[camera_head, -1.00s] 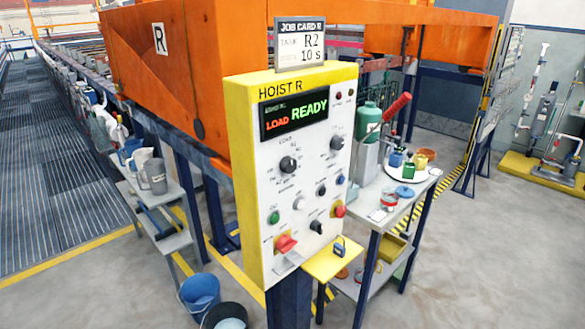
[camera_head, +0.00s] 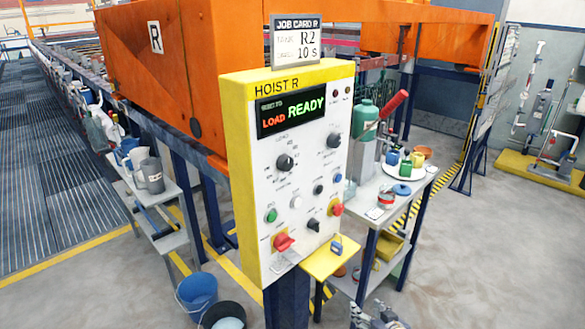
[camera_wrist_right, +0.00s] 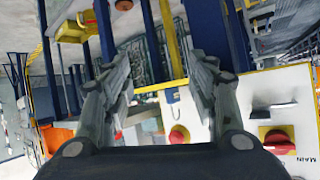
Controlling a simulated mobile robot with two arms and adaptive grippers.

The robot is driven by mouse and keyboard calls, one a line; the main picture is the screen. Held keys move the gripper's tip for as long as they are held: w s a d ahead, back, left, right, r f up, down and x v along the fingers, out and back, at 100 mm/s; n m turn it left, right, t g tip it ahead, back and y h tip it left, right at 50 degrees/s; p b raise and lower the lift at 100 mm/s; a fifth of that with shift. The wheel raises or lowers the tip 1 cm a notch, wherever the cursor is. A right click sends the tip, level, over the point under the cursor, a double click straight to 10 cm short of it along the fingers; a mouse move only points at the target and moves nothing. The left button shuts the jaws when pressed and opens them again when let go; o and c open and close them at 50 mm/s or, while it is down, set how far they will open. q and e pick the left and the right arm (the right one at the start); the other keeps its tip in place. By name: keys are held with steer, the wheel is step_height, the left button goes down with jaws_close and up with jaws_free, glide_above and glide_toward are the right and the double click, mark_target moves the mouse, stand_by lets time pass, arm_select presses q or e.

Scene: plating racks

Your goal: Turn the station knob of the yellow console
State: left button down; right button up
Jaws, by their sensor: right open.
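The yellow console (camera_head: 238,180) with its white face stands at the middle of the head view, headed HOIST R. Its screen (camera_head: 291,110) reads LOAD and READY. A black knob (camera_head: 285,162) with small marks around it sits below the screen, and another black knob (camera_head: 333,140) is to its right; their labels are too small to read surely. My right gripper (camera_head: 376,318) shows at the bottom edge, low and right of the console, apart from it. In the right wrist view its fingers (camera_wrist_right: 162,72) are spread and empty, with the console face behind. My left gripper is not in view.
The job card (camera_head: 297,42) on top reads R2 and 10 s. A red switch (camera_head: 283,242), a red button (camera_head: 337,208) and a yellow shelf (camera_head: 322,262) with a padlock are low on the console. A cluttered side table (camera_head: 405,203) stands right. Buckets (camera_head: 197,292) stand at lower left.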

steer(key=w+a+r+n+t+y, duration=0.1)
steer(key=w+a+r, duration=0.2)
steer(key=r, duration=0.7)
steer(key=w+a+r+t+y, duration=0.1)
steer(key=w+a+r+y, duration=0.15)
steer(key=r, duration=0.65)
steer(key=n+y, duration=0.4)
steer(key=y, duration=0.1)
glide_toward(288, 165)
steer(key=p+x, duration=0.2)
steer(key=x, duration=0.4)
steer(key=shift+w+a+r, duration=0.15)
steer(key=shift+w+a, duration=0.05)
steer(key=shift+w, duration=0.1)
steer(key=shift+p+x, duration=0.4)
steer(key=shift+x, duration=0.55)
steer(key=c, duration=1.1)
